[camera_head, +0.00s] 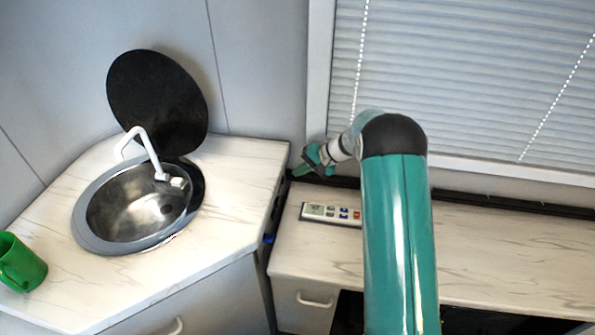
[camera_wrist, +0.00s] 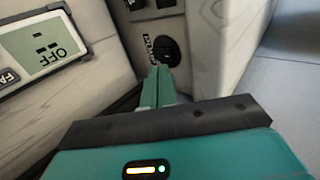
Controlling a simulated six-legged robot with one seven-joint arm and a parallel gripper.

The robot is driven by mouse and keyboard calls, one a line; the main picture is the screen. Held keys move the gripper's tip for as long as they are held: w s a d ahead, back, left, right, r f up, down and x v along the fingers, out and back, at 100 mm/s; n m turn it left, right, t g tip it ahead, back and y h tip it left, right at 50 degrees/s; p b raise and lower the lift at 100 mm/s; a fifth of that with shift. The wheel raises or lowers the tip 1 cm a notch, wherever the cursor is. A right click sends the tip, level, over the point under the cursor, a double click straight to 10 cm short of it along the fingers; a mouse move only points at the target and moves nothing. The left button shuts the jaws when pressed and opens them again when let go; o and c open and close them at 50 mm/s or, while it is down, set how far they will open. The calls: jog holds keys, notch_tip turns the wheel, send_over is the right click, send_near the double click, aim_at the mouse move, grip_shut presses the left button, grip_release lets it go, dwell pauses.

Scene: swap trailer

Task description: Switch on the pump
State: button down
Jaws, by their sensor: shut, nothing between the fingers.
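My gripper (camera_wrist: 159,70) is shut and empty, its two green fingers together. It points at a small black round switch (camera_wrist: 168,48) on a pale vertical panel, with a dark label (camera_wrist: 149,45) beside it too small to read surely. The fingertips are just below the switch in the wrist view; I cannot tell whether they touch it. In the head view my gripper (camera_head: 299,172) is at the right side of the sink counter, and the switch is not visible there. The sink (camera_head: 95,236) has a white tap (camera_head: 145,142), with no water visible.
A white remote with a display (camera_head: 330,213) lies on the right desk (camera_head: 480,250); its display reads OFF in the wrist view (camera_wrist: 50,50). A green mug (camera_head: 22,262) stands on the counter's left. The sink's black lid (camera_head: 155,95) is raised. Window blinds (camera_head: 460,75) are behind my arm.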

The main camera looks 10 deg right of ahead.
jog(key=a+r+v, duration=0.1)
jog(key=v, duration=0.9)
jog(key=w+a+r+v, duration=0.1)
jog(key=r+v, duration=0.1)
jog(key=v, duration=0.8)
jog(key=shift+s+a, duration=0.1)
jog(key=shift+a, duration=0.05)
jog(key=s+a+r+n+h, duration=0.1)
jog(key=s+a+r+h, duration=0.1)
jog(key=s+a+r, duration=0.3)
jog(key=s+a+r+h, duration=0.1)
jog(key=s+r, duration=0.1)
jog(key=s, duration=0.5)
jog(key=s+a+r+n+h, duration=0.1)
jog(key=s+a+r+h, duration=0.1)
jog(key=s+a+r, duration=0.3)
jog(key=s+f+n+t+h, duration=0.2)
jog(key=s+h, duration=0.2)
jog(key=s, duration=1.5)
jog(key=shift+s+f, duration=0.25)
jog(key=shift+s, duration=0.15)
jog(key=shift+a, duration=0.2)
